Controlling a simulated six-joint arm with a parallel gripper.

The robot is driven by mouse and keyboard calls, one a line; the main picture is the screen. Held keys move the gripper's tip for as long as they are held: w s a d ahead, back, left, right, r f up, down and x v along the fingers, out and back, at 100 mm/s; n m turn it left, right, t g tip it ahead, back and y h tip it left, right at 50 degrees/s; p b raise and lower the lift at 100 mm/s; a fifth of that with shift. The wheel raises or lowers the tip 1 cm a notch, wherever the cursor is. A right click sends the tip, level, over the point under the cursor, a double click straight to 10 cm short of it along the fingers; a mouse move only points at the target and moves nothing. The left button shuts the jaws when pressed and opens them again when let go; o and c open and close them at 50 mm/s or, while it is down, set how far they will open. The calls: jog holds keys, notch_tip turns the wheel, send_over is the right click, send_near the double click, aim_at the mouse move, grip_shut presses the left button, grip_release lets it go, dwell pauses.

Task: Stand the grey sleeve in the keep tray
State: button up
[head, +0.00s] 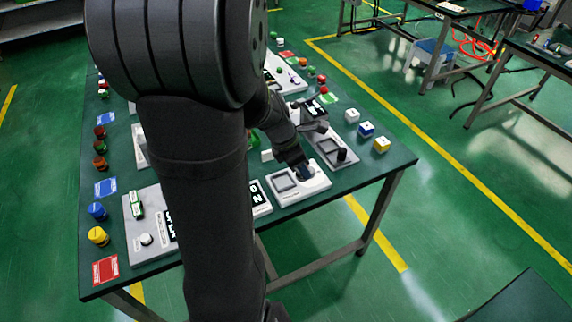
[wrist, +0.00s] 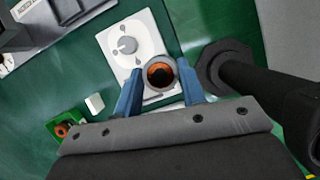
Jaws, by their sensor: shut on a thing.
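My gripper (wrist: 160,80) has blue fingers shut on a grey ring-shaped piece, which looks like the grey sleeve (wrist: 160,62). Its open end faces the wrist camera, with orange and dark colour inside. In the head view my gripper (head: 303,172) is low over the table's right side, by a white unit with a square grey recess (head: 285,184); the sleeve is not clear there. I cannot tell which unit is the keep tray.
A grey unit with a square recess (head: 325,147) and dark knob (head: 342,155) stands just behind. White (head: 352,116), blue (head: 366,129) and yellow (head: 381,145) blocks sit near the right edge. A small white block (wrist: 95,102) and green piece (wrist: 64,124) lie left of my fingers.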

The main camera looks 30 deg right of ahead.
jog(key=s+d+r, duration=0.2)
jog(key=s, duration=0.1)
jog(key=w+a+n+t+y, duration=0.1)
jog(key=w+a+n+t, duration=0.3)
jog(key=w, duration=0.8)
jog(key=w+a+n+g, duration=0.15)
jog(key=w+n, duration=0.35)
jog(key=w, duration=0.8)
jog(key=shift+n+t, duration=0.4)
jog(key=shift+t, duration=0.05)
jog(key=w+a+f, duration=0.2)
jog(key=w+a, duration=0.1)
jog(key=w+a+f, duration=0.2)
jog(key=a+f, duration=0.1)
jog(key=w+a+f, duration=0.2)
jog(key=w+a, duration=0.1)
jog(key=shift+w+f, duration=0.2)
jog(key=shift+w, duration=0.1)
jog(key=shift+w+a+f, duration=0.15)
jog(key=shift+a+f, duration=0.1)
jog(key=shift+f, duration=1.9)
jog(key=shift+f, duration=0.1)
jog(key=o, duration=1.1)
